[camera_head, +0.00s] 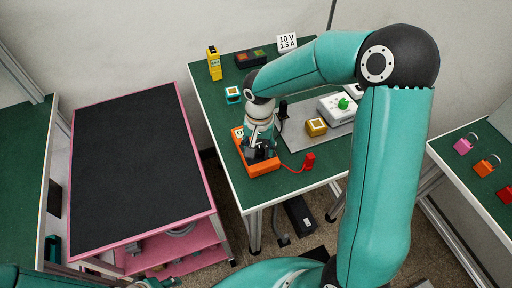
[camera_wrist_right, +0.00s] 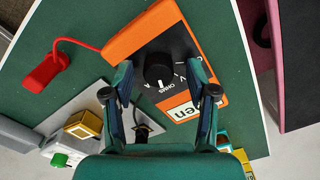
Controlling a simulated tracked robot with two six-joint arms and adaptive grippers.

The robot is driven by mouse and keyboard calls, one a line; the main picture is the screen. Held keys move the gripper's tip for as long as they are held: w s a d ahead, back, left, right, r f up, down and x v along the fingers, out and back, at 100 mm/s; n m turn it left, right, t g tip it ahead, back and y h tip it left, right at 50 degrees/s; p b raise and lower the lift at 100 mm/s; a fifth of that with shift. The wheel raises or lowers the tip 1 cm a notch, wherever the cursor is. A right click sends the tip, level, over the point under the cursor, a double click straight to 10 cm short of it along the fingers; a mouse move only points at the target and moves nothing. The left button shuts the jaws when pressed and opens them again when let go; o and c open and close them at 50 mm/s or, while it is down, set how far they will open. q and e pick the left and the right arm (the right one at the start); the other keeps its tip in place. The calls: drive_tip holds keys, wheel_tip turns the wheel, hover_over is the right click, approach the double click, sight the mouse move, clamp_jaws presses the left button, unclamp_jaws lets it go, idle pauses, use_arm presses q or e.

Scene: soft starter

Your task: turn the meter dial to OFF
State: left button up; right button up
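The orange meter (camera_head: 262,169) lies near the front left of the middle green table, partly hidden by my right gripper (camera_head: 260,147) in the head view. In the right wrist view the meter's orange case (camera_wrist_right: 143,29) carries a round black dial (camera_wrist_right: 159,71) on a dark face. White lettering beside the dial includes "OHMS"; the exact pointer setting is too small to tell surely. My right gripper (camera_wrist_right: 161,76) is open, its fingertips on either side of the dial, with visible gaps. The fingertips' height over the face is unclear.
A red lead runs from the meter to a red block (camera_head: 309,160). A yellow-topped block (camera_head: 316,127) and a white box with a green button (camera_head: 344,103) stand to the right. A black-topped pink cart (camera_head: 138,165) stands left; its top is clear.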

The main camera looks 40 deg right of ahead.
drive_tip(key=c, duration=1.1)
drive_tip(key=shift+a, duration=0.3)
clamp_jaws()
drive_tip(key=shift+d, duration=0.3)
